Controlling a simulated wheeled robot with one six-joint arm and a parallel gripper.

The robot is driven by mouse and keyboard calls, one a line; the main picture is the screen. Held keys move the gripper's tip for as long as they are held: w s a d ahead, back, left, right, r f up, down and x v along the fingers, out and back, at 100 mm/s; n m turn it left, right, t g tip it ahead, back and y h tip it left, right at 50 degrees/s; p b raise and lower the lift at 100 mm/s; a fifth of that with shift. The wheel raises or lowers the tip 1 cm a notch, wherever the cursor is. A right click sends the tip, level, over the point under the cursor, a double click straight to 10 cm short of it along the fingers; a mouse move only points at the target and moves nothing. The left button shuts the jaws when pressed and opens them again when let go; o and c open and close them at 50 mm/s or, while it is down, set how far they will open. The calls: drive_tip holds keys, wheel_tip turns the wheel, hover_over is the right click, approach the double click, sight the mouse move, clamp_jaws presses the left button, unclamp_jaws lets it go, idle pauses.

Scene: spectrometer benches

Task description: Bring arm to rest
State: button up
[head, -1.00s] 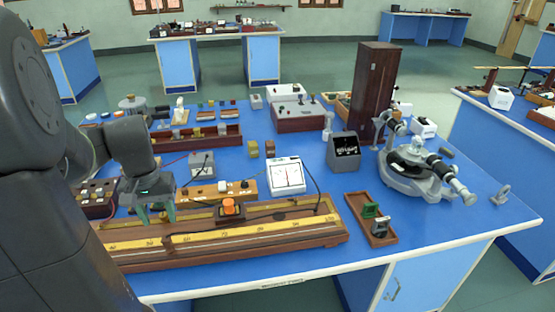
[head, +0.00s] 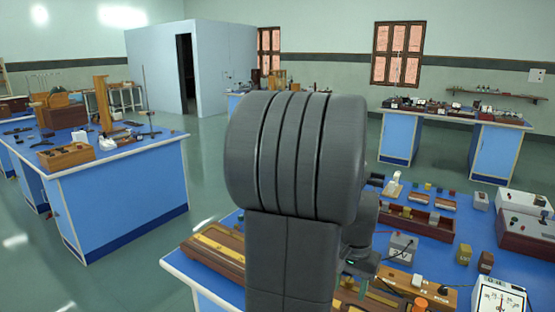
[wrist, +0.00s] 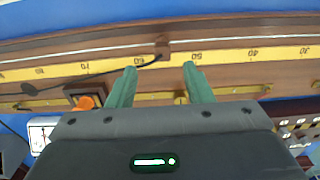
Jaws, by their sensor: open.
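My gripper shows in the wrist view (wrist: 160,88) with its two green fingers apart and nothing between them. It hangs over the wooden metre bridge (wrist: 222,60), whose yellow scale runs across the picture. I cannot tell its exact height above the wood. In the head view my dark grey arm fills the middle and hides most of the gripper and much of the metre bridge (head: 215,249).
The blue bench (head: 425,259) holds a white meter (head: 497,299), small blocks and a wooden rack (head: 415,220) right of my arm. An orange knob (wrist: 85,102) is near my fingers. Another bench (head: 120,195) stands left, with clear floor (head: 200,210) between.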

sight(345, 306)
wheel_tip(345, 306, down, 9)
drive_tip(key=shift+w+a+f+b, duration=0.1)
drive_tip(key=shift+w+f+b, duration=0.05)
drive_tip(key=shift+b, duration=0.15)
idle(0.4)
